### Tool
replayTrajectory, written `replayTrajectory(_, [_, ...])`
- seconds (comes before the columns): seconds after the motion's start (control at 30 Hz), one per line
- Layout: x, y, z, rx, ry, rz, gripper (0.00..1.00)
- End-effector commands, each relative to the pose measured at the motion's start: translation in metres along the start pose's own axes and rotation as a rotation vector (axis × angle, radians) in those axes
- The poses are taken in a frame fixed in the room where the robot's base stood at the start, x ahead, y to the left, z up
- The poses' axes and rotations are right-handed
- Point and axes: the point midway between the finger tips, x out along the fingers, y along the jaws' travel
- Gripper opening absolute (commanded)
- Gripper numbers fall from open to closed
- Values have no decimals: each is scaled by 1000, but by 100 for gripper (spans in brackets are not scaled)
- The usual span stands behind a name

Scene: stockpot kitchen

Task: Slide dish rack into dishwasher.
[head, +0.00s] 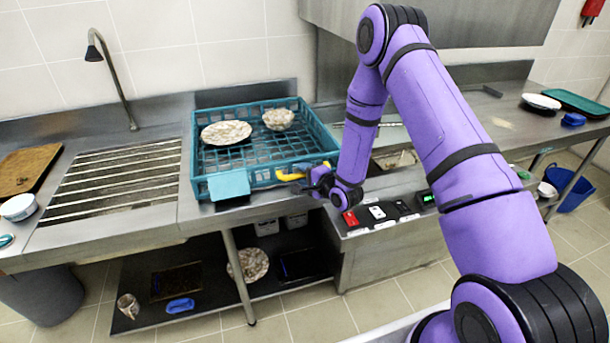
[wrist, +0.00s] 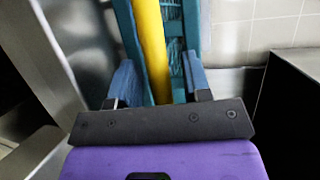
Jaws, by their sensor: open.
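The teal dish rack (head: 197,160) sits on the steel counter between the drainboard and the dishwasher. It holds a patterned plate (head: 226,132) and a patterned bowl (head: 278,119). A yellow handle (head: 290,175) is on its front right side. My gripper (head: 298,176) is at that handle. In the wrist view the yellow handle (wrist: 151,45) runs between the two blue fingers of my open gripper (wrist: 158,85); contact cannot be told. The dishwasher (head: 395,135) is right of the rack, under a raised steel hood (head: 470,22), partly hidden by my arm.
A ribbed drainboard (head: 115,185) and faucet (head: 108,65) are at left, with a wooden board (head: 25,168) and white bowl (head: 18,207). A control panel (head: 378,212) is on the dishwasher's front. A teal tray (head: 568,103) and white plate (head: 541,102) lie on the right counter.

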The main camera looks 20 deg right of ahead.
Motion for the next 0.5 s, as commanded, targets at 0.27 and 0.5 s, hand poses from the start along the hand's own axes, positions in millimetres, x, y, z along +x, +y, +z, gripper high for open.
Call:
replayTrajectory(0.27, [0,0,0,0,0,0,17])
replayTrajectory(0.5, [0,0,0,-1,0,0,0])
